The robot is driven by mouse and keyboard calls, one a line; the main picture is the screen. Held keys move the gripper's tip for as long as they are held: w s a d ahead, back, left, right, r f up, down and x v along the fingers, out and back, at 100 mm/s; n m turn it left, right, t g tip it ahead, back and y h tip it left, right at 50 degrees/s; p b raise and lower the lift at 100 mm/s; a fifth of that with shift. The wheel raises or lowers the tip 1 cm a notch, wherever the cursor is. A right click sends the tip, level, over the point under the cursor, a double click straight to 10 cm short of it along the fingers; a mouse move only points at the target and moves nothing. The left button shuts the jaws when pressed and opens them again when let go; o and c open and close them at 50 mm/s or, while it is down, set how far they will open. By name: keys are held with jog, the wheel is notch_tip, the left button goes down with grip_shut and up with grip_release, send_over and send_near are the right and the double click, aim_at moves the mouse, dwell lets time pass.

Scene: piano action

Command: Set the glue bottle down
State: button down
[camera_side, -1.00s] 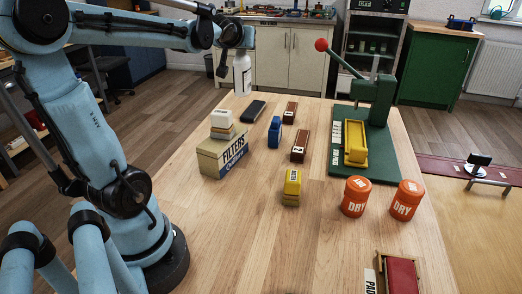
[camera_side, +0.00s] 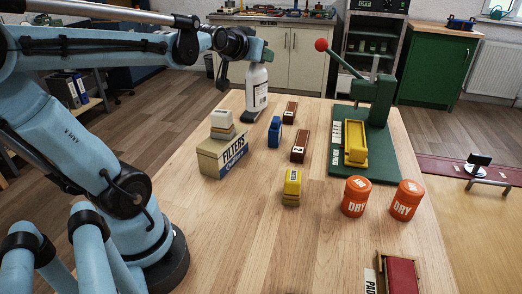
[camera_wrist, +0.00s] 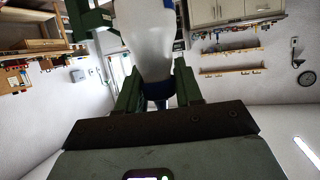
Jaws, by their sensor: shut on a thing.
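The white glue bottle (camera_side: 257,92) is upright at the far left part of the wooden table in the side view. Its lower end overlaps a dark flat object (camera_side: 247,114) in the picture. I cannot tell whether the bottle touches it or the table. My gripper (camera_side: 262,60) is at the top of the bottle and shut on it. In the wrist view my gripper's green fingers (camera_wrist: 158,82) are on both sides of the bottle's dark blue neck, and the white body (camera_wrist: 148,35) extends beyond them.
Right of the bottle are a blue block (camera_side: 274,132) and brown blocks (camera_side: 290,111). A filters box (camera_side: 222,154) stands nearer left. A green press (camera_side: 372,120) stands right. Orange jars (camera_side: 356,197), a yellow block (camera_side: 292,185) and bare table lie nearer the camera.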

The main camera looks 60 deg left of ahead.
jog(key=s+d+m+g+h, duration=0.25)
jog(key=d+m+h, duration=0.6)
jog(key=d, duration=0.55)
jog(key=s+d+m+g+h, duration=0.1)
jog(key=s+d+m+h, duration=0.2)
jog(key=d+m+h, duration=0.8)
jog(key=s+d+r+m+g, duration=0.3)
jog(key=s+d+r+g, duration=0.3)
jog(key=d, duration=0.4)
notch_tip(320, 180, down, 22)
jog(key=shift+h, duration=0.25)
jog(key=c, duration=0.7)
grip_release()
jog(key=shift+f, duration=0.1)
jog(key=shift+c, duration=0.2)
